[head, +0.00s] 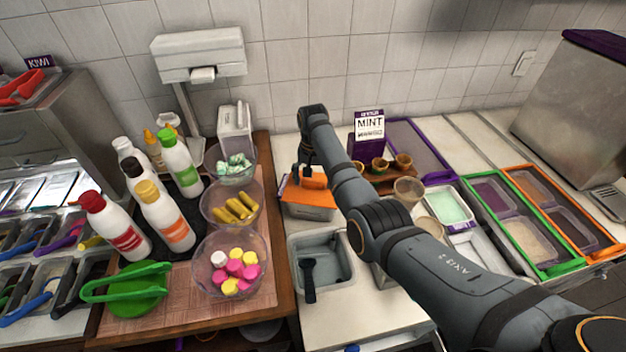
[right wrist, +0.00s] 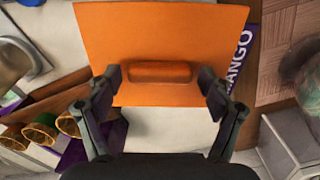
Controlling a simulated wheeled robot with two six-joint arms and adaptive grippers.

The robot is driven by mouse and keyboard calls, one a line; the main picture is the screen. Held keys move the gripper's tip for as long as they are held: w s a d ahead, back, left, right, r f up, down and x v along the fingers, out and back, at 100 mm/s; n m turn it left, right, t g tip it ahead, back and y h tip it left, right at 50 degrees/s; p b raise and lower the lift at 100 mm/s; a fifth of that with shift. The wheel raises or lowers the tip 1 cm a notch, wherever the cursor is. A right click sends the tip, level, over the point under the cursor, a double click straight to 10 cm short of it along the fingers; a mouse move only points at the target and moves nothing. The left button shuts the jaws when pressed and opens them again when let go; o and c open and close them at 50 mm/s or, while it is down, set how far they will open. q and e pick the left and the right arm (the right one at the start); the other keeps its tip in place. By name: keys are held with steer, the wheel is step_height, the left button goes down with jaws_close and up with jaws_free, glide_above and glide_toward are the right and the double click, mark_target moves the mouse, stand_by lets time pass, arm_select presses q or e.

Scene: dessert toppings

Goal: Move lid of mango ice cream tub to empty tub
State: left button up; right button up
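The orange lid (head: 299,197) with a raised bar handle lies on a grey tub (head: 312,213) near the middle of the counter. In the right wrist view the lid (right wrist: 165,35) fills the upper middle, and its handle (right wrist: 162,72) lies between my fingers. My right gripper (right wrist: 160,78) is open, with a finger off each end of the handle; it also shows above the lid in the head view (head: 306,168). An open grey tub (head: 320,258) without a lid stands in front, with a dark scoop (head: 308,280) at its left side. My left gripper is out of view.
A purple MINT sign (head: 369,125) and a wooden holder with cups (head: 380,167) stand behind right. Bowls of toppings (head: 230,262) and sauce bottles (head: 165,215) are at left. A purple MANGO label (right wrist: 243,55) lies beside the lid. My right arm hides part of the counter.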

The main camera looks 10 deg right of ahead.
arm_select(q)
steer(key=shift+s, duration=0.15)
arm_select(e)
steer(key=shift+o, duration=0.6)
steer(key=shift+r, duration=0.1)
step_height(320, 180, up, 12)
steer(key=shift+f, duration=0.2)
